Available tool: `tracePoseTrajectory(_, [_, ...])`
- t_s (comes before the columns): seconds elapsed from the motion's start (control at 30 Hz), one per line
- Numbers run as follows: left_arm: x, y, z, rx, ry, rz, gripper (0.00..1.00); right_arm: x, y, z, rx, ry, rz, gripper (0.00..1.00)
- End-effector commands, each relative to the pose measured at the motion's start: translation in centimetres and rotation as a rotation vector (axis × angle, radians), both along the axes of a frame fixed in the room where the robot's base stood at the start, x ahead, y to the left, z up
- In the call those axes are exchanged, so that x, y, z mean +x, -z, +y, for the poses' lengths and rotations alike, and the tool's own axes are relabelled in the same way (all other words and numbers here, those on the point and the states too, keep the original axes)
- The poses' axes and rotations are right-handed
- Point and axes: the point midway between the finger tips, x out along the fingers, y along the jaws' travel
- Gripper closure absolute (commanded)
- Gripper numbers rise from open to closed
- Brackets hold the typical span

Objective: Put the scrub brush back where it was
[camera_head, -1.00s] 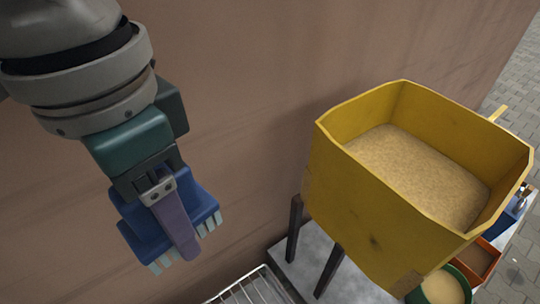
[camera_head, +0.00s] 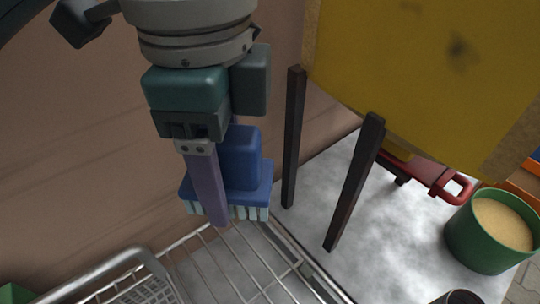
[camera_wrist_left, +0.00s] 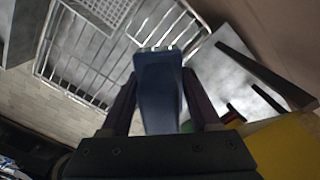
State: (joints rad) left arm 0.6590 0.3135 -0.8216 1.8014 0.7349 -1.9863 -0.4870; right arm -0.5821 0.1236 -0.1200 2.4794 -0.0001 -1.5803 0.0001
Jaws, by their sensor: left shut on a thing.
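My left gripper (camera_head: 218,190) comes down from the top of the head view and is shut on the blue scrub brush (camera_head: 243,160). I cannot tell whether the bristles touch the rack. My right gripper is not in view.
A yellow hopper (camera_head: 430,70) on dark legs (camera_head: 355,185) stands to the right on a grey worktop (camera_head: 390,245). A green tub of sand-coloured grain (camera_head: 487,245) and a red-handled tool (camera_head: 430,177) are further right. A wire basket (camera_head: 125,285) is at lower left.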

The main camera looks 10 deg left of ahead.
Motion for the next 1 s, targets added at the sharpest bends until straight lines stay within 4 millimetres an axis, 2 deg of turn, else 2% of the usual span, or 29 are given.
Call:
tracePoseTrajectory(0.17, [-0.1, 4.3, 0.0, 0.002, 0.003, 0.006, 0.83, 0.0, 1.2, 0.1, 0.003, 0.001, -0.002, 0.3])
tracePoseTrajectory(0.4, [-0.2, 11.5, 0.0, 0.002, 0.003, 0.005, 0.83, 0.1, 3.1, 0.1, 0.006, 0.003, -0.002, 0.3])
tracePoseTrajectory(0.5, [-0.1, 13.7, 0.0, 0.001, 0.003, 0.004, 0.83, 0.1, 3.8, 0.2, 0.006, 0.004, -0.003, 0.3])
tracePoseTrajectory(0.73, [0.0, 15.9, 0.0, 0.001, 0.004, 0.001, 0.83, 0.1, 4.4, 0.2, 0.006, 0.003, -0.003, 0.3])
tracePoseTrajectory(0.9, [-0.1, 18.8, 0.0, 0.002, 0.002, 0.002, 0.83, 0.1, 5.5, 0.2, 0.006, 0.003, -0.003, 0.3])
tracePoseTrajectory(1.0, [-0.1, 19.7, 0.0, 0.001, 0.003, 0.001, 0.83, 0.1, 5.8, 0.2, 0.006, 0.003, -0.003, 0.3])
